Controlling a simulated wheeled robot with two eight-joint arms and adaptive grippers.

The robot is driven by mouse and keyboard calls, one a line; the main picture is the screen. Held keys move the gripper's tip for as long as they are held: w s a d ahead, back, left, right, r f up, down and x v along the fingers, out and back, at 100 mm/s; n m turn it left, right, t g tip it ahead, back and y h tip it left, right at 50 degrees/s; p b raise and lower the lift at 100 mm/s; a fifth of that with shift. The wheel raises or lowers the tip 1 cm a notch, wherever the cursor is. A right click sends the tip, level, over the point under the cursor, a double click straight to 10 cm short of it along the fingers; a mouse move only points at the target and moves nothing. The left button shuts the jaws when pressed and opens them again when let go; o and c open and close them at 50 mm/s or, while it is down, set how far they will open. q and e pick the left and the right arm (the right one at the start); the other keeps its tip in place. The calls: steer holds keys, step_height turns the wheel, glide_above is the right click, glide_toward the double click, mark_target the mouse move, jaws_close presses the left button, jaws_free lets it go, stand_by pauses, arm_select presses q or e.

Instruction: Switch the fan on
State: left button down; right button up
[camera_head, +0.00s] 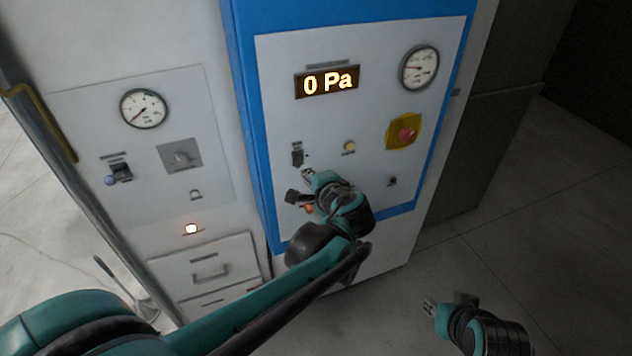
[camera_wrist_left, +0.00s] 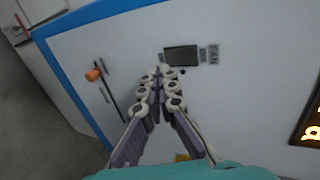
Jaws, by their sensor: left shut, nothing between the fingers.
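The fan switch (camera_head: 297,157) is a small dark rocker on the white panel with the blue frame. In the left wrist view the dark rocker (camera_wrist_left: 182,57) has a FAN label at its right. My left gripper (camera_head: 308,174) is shut and empty, its tips just below the switch. In the left wrist view the closed fingertips (camera_wrist_left: 158,72) lie at the rocker's lower left edge; I cannot tell whether they touch it. The display (camera_head: 327,82) reads 0 Pa. My right gripper (camera_head: 430,306) hangs low at the right, away from the panel; its opening is unclear.
An orange-knobbed slider (camera_wrist_left: 93,75) sits left of the fingers in the wrist view. A red button on yellow (camera_head: 406,133), a yellowish button (camera_head: 349,147) and a gauge (camera_head: 419,68) share the panel. A pale panel with another gauge (camera_head: 144,108) stands left. Floor at right is clear.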

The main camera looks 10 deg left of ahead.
mark_target(299, 165)
arm_select(q)
steer(key=shift+w+a+f, duration=0.15)
steer(key=shift+w+a, duration=0.7)
steer(key=shift+w, duration=0.3)
steer(key=shift+w+a, duration=0.15)
steer(key=shift+w, duration=0.15)
steer(key=shift+f, duration=0.1)
steer(key=shift+w+a+f+b, duration=0.25)
steer(key=shift+w+b, duration=0.05)
steer(key=shift+b, duration=0.1)
steer(key=shift+r, duration=0.15)
steer(key=shift+r+p, duration=0.1)
steer(key=shift+p, duration=0.2)
